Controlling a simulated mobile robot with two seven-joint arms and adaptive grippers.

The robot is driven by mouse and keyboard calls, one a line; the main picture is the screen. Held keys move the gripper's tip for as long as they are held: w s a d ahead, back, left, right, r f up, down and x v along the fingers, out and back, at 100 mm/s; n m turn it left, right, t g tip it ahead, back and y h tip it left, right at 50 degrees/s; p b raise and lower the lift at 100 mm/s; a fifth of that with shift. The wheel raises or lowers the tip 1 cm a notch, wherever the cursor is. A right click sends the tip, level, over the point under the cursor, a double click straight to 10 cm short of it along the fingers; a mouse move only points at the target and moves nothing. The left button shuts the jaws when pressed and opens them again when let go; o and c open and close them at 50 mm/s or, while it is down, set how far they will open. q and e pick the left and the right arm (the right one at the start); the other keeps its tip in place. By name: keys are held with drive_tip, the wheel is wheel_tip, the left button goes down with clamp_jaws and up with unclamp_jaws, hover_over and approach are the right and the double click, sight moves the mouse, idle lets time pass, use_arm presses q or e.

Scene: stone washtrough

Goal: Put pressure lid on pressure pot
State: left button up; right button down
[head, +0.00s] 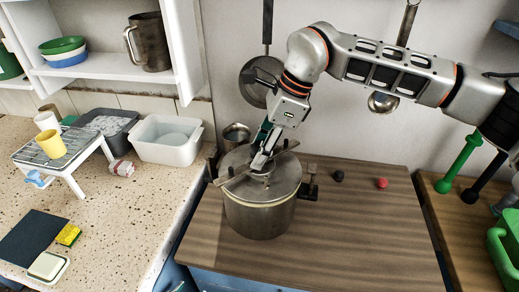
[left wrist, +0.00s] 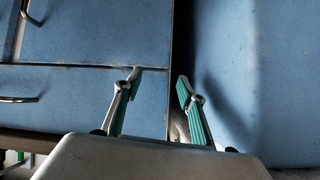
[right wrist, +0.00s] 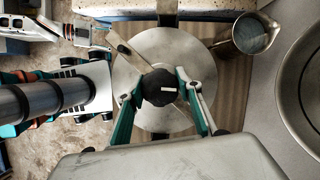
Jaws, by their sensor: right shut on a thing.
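The pressure pot (head: 258,218) is a metal pot with dark side handles, standing on the brown wooden top. The round metal pressure lid (head: 285,178) lies level at the pot's mouth, with a flat bar across it; I cannot tell whether it is fully seated. A pale line shows around the rim below it. My right gripper (head: 262,160) comes from above and is shut on the lid's black knob, seen between the fingers in the right wrist view (right wrist: 160,88). My left gripper (left wrist: 158,82) is open and empty in front of blue cabinet fronts; the head view does not show it.
A metal mug (head: 236,135) stands close behind the pot. A black ball (head: 338,175) and a red ball (head: 382,183) lie to the right. A white tub (head: 166,140) stands on the speckled counter at left. The wooden top's front right is clear.

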drive_tip(key=shift+f, duration=0.1)
idle(0.3)
drive_tip(key=c, duration=1.4)
unclamp_jaws()
drive_tip(key=shift+c, duration=0.2)
drive_tip(key=shift+o, duration=0.6)
drive_tip(key=o, duration=0.5)
drive_tip(key=shift+f, duration=0.1)
drive_tip(key=shift+r+p, duration=2.05)
drive_tip(key=shift+r, duration=1.5)
